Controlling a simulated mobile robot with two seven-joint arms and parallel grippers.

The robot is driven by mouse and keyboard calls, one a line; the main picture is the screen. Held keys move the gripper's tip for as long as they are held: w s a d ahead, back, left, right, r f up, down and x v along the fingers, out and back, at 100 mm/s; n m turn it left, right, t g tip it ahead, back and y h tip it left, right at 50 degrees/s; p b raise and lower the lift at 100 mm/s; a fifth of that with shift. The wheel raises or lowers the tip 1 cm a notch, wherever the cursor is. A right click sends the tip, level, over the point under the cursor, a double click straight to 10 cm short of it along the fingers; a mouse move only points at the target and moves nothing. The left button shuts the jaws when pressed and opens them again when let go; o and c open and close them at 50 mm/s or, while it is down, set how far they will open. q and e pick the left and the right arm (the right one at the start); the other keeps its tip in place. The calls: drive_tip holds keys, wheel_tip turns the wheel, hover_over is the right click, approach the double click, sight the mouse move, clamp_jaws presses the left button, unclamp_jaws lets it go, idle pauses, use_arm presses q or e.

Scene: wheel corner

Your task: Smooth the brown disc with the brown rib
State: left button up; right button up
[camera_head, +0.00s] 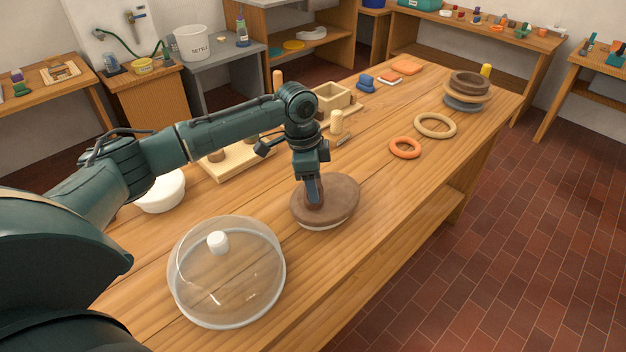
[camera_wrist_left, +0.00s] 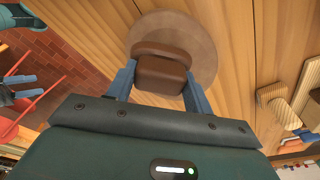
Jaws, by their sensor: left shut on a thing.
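The brown disc (camera_head: 340,200) lies flat on a pale round base on the wooden table, in front of my left arm. It also shows in the left wrist view (camera_wrist_left: 203,40). My left gripper (camera_head: 313,198) points down over the disc's left part. It is shut on the brown rib (camera_wrist_left: 160,75), which sits between the blue fingers, over the disc. Whether the rib touches the disc I cannot tell. My right gripper (camera_wrist_left: 32,86) shows small at the left edge of the wrist view, with its blue fingers apart and nothing between them.
A clear dome with a white knob (camera_head: 227,285) stands at the near left of the disc. A white bowl (camera_head: 161,192) stands behind the dome. An orange ring (camera_head: 405,148) and a tan ring (camera_head: 435,126) lie farther right. The table just right of the disc is clear.

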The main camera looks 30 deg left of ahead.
use_arm(q)
drive_tip(key=shift+f, duration=0.15)
use_arm(e)
drive_tip(key=shift+w, duration=0.1)
use_arm(q)
drive_tip(key=shift+f, duration=0.45)
use_arm(e)
drive_tip(key=shift+w+d+r, duration=0.1)
drive_tip(key=shift+w+r, duration=0.05)
drive_tip(key=shift+w, duration=0.1)
use_arm(q)
drive_tip(key=shift+d, duration=0.15)
use_arm(e)
drive_tip(key=shift+r, duration=0.1)
